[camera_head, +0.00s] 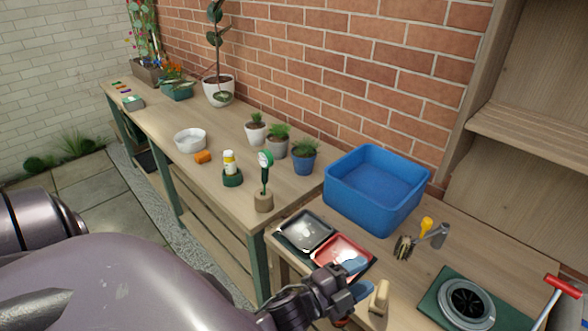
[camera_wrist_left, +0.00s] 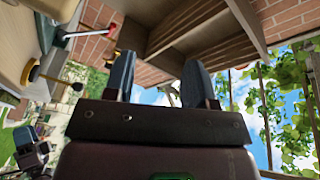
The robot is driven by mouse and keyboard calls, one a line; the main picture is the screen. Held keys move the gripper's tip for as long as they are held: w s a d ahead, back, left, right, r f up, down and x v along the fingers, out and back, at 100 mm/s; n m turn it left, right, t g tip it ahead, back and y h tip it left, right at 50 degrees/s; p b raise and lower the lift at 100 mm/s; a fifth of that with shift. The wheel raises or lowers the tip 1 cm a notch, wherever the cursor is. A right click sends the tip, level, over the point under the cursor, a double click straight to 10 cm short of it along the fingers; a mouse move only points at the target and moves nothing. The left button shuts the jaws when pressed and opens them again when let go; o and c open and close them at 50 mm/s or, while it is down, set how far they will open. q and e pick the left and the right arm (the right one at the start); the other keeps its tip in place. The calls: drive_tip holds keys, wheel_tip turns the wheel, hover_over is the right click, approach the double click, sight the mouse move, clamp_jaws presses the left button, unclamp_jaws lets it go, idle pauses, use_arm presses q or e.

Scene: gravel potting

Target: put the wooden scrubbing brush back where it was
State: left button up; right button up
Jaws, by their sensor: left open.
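My left gripper (camera_head: 359,279) is open above the front of the near bench, by the red tray. The left wrist view shows its two blue fingers (camera_wrist_left: 158,80) apart with nothing between them. A pale wooden piece (camera_head: 379,298) stands just right of the fingertips. A small dark-bristled object (camera_head: 403,248) sits farther back on the bench. I cannot tell surely which of these is the wooden scrubbing brush. What looks like my right gripper (camera_wrist_left: 33,150) shows small at the lower left of the left wrist view, its jaws unclear.
A black tray (camera_head: 305,231) and a red tray (camera_head: 342,252) lie left of the gripper. A blue tub (camera_head: 375,188) stands behind. A round grate on a green mat (camera_head: 436,306) and a red-handled tool (camera_head: 562,286) are to the right. Bare bench lies between.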

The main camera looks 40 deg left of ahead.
use_arm(q)
drive_tip(key=s+a+f+n+g+y, duration=0.6)
drive_tip(key=s+a+f+n, duration=0.3)
drive_tip(key=s+f+n, duration=0.2)
wheel_tip(320, 180, down, 2)
drive_tip(key=n, duration=0.4)
drive_tip(key=shift+s, duration=0.2)
drive_tip(key=shift+a, duration=0.1)
